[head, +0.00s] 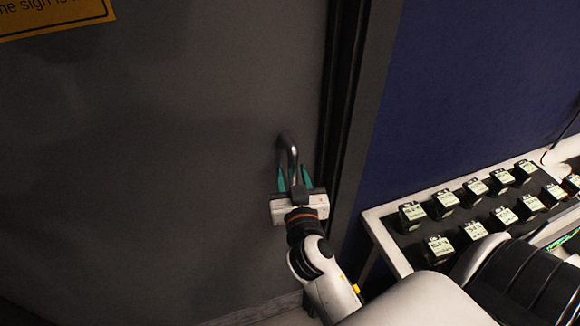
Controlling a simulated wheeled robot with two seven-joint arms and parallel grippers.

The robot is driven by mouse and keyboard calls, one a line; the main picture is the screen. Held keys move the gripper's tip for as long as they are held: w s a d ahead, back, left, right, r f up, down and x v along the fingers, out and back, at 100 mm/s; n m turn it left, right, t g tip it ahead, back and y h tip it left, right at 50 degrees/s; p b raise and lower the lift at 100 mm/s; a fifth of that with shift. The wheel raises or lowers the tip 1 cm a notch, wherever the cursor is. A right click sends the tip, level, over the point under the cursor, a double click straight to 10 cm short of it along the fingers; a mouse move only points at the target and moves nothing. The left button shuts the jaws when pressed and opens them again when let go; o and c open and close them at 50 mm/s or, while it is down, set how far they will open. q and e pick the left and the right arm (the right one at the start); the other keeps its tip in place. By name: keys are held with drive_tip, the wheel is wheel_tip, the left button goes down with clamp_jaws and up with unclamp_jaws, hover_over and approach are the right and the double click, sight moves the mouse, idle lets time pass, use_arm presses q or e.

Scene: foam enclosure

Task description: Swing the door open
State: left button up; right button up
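A dark grey door (150,160) fills the left and middle of the head view and looks closed against its dark frame (350,120). A curved metal handle (292,152) sits near the door's right edge. My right gripper (292,178) is at the handle, with its teal fingers on either side of the handle's lower part. The fingers look apart, and I cannot tell whether they touch the handle. The gripper body hides the handle's lower end. My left gripper is not in view.
A white-edged table (386,238) with rows of small black labelled boxes (445,200) stands to the right of the door frame. A dark blue wall (470,90) is behind it. A yellow sign (50,15) is on the door at upper left.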

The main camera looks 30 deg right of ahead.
drive_tip(key=shift+s+a+r, duration=0.1)
drive_tip(key=shift+s, duration=0.1)
drive_tip(key=shift+c, duration=0.3)
clamp_jaws()
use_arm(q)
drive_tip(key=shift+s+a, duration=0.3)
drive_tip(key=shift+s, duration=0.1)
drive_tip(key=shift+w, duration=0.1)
use_arm(e)
drive_tip(key=shift+w, duration=0.15)
